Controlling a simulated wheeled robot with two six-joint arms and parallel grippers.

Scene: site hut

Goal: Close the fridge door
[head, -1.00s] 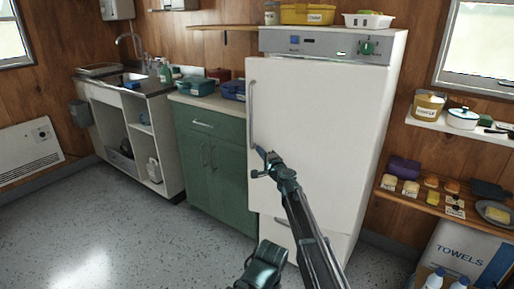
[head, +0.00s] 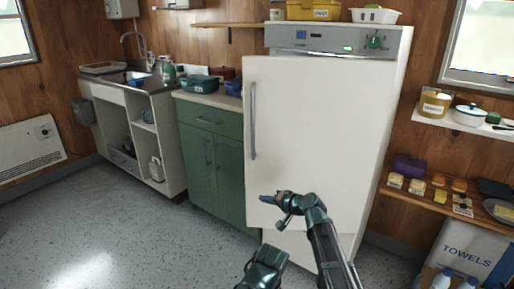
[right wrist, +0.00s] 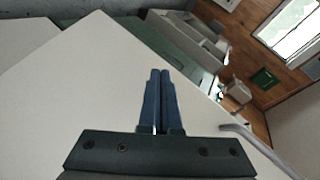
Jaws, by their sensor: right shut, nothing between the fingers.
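The white fridge door (head: 320,130) stands slightly ajar, its handle edge on the left standing out from the fridge body (head: 395,110). A long grey handle (head: 253,120) runs down its left side. My right gripper (head: 264,198) is shut and empty, in front of the door's lower left part and below the handle. I cannot tell whether it touches the door. In the right wrist view the shut fingers (right wrist: 160,75) lie over the white door (right wrist: 85,85), with the handle (right wrist: 245,130) to the right.
A green cabinet (head: 215,160) stands just left of the fridge, with a sink unit (head: 130,130) beyond. Shelves with food (head: 440,195) are on the right wall, above a towels box (head: 470,250). The speckled floor (head: 110,230) is clear at left.

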